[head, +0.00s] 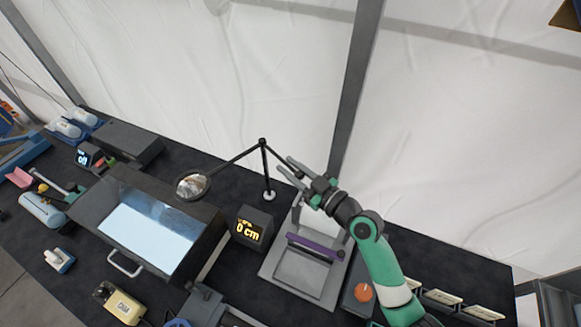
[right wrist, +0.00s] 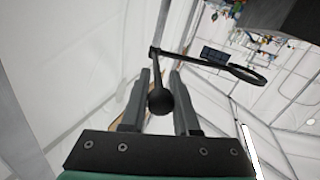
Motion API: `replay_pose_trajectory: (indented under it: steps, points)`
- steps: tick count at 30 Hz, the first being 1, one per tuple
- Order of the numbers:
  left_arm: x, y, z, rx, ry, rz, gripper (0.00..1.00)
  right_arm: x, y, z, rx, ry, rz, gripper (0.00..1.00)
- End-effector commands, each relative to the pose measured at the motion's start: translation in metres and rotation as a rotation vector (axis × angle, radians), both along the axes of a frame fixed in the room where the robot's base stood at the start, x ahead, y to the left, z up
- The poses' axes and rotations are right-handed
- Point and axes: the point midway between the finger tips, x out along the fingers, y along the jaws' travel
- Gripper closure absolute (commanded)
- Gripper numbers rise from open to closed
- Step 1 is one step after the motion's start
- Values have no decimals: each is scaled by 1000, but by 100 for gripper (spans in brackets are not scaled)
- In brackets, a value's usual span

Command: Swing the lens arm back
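The lens arm (head: 236,158) is a thin black jointed rod on an upright post (head: 265,168) with a pale foot. Its round lens (head: 193,186) hangs at the left end, over the back right edge of a lit box. My right gripper (head: 286,166) is open and empty just right of the post, its fingers pointing toward it. In the right wrist view, a black ball-ended rod (right wrist: 160,102) shows between the two spread fingers; whether it lies between them or beyond them I cannot tell. The lens ring (right wrist: 247,75) is to the right there. My left gripper is out of view.
The lit box (head: 150,232) with a front handle stands left of a display reading 0 cm (head: 252,230). A grey stand with a purple bar (head: 315,247) sits below my right gripper. A red-button box (head: 362,292) is beside it. White tent wall rises behind.

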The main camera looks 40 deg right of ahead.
Motion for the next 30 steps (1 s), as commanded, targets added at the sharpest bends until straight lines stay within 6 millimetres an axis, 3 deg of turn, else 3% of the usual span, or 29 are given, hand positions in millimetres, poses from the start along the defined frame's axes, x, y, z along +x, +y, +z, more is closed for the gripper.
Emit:
replay_pose_trajectory:
  steps: [1, 3, 30]
  points:
    - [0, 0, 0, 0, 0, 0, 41, 0, 0, 0, 0, 0, 0, 88]
    - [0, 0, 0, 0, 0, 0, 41, 0, 0, 0, 0, 0, 0, 100]
    - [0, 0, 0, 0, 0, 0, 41, 0, 0, 0, 0, 0, 0, 100]
